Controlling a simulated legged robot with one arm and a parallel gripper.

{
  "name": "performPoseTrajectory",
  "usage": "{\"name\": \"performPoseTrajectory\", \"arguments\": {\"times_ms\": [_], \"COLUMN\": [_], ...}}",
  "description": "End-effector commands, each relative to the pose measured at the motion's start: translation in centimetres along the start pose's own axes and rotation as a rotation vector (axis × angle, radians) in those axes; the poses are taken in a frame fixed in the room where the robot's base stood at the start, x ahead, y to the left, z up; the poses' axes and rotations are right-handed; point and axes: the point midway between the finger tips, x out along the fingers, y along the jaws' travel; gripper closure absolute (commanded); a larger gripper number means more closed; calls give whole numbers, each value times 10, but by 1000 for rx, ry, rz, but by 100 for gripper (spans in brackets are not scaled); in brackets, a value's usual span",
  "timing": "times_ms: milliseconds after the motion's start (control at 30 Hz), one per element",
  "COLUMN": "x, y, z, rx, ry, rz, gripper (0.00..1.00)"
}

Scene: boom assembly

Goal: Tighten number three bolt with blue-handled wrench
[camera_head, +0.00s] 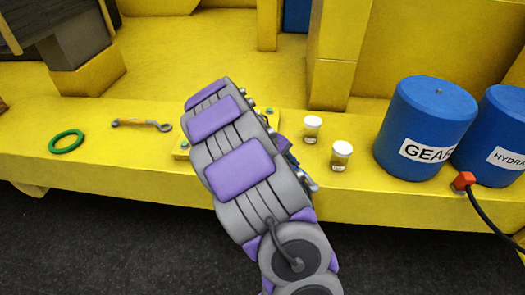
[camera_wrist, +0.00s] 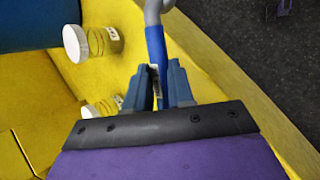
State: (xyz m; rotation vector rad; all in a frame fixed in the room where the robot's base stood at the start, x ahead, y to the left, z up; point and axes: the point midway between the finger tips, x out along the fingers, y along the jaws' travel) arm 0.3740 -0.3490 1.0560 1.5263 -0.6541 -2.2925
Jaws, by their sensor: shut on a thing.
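In the wrist view my gripper (camera_wrist: 160,77) is shut on the blue handle of the wrench (camera_wrist: 156,45). The wrench's grey end (camera_wrist: 153,9) runs up to the top edge of that view, where it is cut off. In the head view my arm hides most of the gripper and the held wrench. A yellow plate (camera_head: 181,152) on the ledge shows beside my arm, with a small bolt (camera_head: 186,143) near its left corner. The rest of the plate is mostly hidden by my arm. I cannot tell which bolt is number three.
Another wrench (camera_head: 142,124) and a green ring (camera_head: 66,141) lie on the yellow ledge (camera_head: 100,165) at left. Two white-lidded jars (camera_head: 312,129) (camera_head: 341,156) stand right of my arm. Blue drums (camera_head: 425,125) (camera_head: 498,135) and a red-ended black hose (camera_head: 464,181) are farther right.

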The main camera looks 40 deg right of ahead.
Motion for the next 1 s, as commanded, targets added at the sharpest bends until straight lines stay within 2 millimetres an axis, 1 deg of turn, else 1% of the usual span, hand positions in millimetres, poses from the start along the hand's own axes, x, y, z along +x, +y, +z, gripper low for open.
{"name": "performPoseTrajectory", "arguments": {"times_ms": [367,1000], "x": [-1,-27], "y": [2,20], "z": [-1,10], "rx": [-7,-5], "ry": [4,4], "rz": [3,3], "gripper": [100,100]}}
